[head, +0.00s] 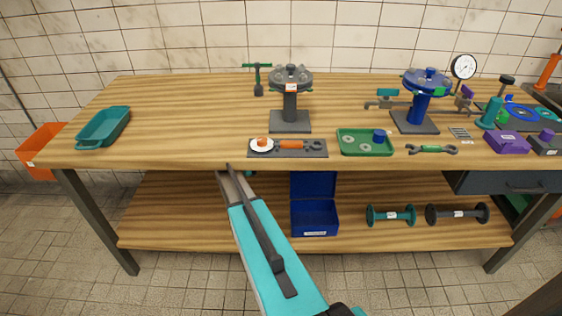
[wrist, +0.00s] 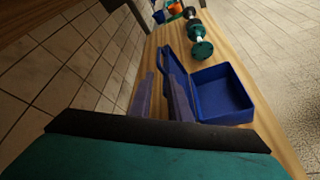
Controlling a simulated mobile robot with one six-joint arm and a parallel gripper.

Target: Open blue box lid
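The blue box (head: 315,219) sits on the lower wooden shelf, under the workbench top. Its lid (head: 313,185) stands raised, roughly upright, at the back of the box. The wrist view also shows the box (wrist: 223,92) with its empty-looking inside exposed, and the lid (wrist: 174,68) standing along its left side. My gripper (wrist: 161,80) has its two grey fingers apart, close to the lid's near end. One finger overlaps the lid in the picture; I cannot tell whether they touch. In the head view the fingers cannot be made out at the bench edge.
A teal spool (head: 391,215) and a dark spool (head: 457,214) lie right of the box on the shelf. The bench top (head: 200,120) hangs over the shelf. A drawer (head: 515,182) is at the right. The shelf left of my arm is clear.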

